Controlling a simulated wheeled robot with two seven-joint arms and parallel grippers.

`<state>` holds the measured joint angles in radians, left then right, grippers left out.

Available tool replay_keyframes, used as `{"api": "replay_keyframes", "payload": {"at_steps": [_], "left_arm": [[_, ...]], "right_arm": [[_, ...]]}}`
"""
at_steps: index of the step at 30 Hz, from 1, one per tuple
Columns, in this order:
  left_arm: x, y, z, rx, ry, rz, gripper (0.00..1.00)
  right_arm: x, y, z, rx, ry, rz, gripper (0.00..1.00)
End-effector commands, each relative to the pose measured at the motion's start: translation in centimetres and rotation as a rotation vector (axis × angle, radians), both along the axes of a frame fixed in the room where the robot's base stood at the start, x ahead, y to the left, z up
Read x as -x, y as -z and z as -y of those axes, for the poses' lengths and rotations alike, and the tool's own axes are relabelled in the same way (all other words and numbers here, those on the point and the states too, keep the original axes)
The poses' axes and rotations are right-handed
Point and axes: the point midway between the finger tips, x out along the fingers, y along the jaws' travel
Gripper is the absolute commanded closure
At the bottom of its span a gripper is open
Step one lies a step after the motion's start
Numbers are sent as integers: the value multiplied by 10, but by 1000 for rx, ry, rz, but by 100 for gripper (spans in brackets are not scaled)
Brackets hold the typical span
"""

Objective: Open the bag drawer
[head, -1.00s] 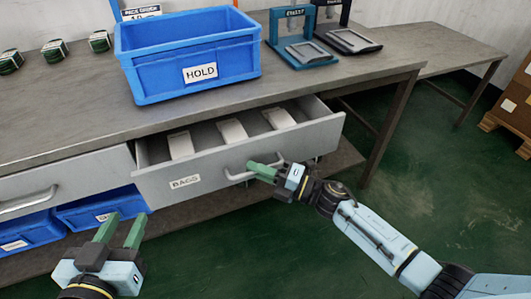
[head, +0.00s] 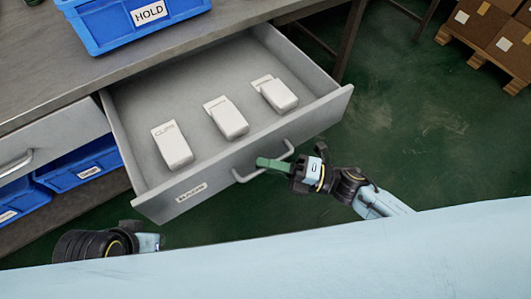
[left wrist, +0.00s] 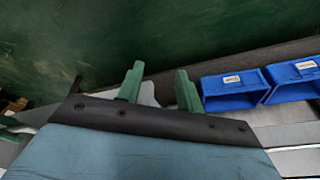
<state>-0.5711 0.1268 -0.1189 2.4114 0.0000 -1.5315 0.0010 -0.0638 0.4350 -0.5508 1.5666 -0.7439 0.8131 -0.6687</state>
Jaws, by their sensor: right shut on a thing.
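The bag drawer (head: 225,170) is pulled well out from under the bench in the head view. Three white packs lie in it: a left one (head: 172,146), a middle one (head: 227,117) and a right one (head: 275,94). My right gripper (head: 268,163) is shut on the drawer's bar handle (head: 246,179) at the front. My left gripper's fingers are hidden in the head view; only its wrist shows at lower left. In the left wrist view my left gripper (left wrist: 158,87) has its two green fingers apart, with nothing seen between them.
A blue HOLD bin (head: 130,22) stands on the bench (head: 50,75). A closed drawer (head: 55,140) is at left, with blue bins (head: 80,167) below it. Cartons on a pallet (head: 490,35) stand at upper right. The green floor right of the drawer is clear.

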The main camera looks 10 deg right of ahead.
Motion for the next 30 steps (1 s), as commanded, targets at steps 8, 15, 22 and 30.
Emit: {"api": "replay_keyframes", "payload": {"at_steps": [8,15,22,30], "left_arm": [[-1,3,-1,-1,1,-1,64],[-1,4,-1,-3,0,-2,64],[-1,4,-1,-1,1,-1,64],[-1,3,-1,-1,1,-1,64]], "right_arm": [[4,0,4,1,-8,2,100],[4,0,4,1,-8,2,100],[4,0,4,1,-8,2,71],[4,0,4,0,-7,1,68]]}}
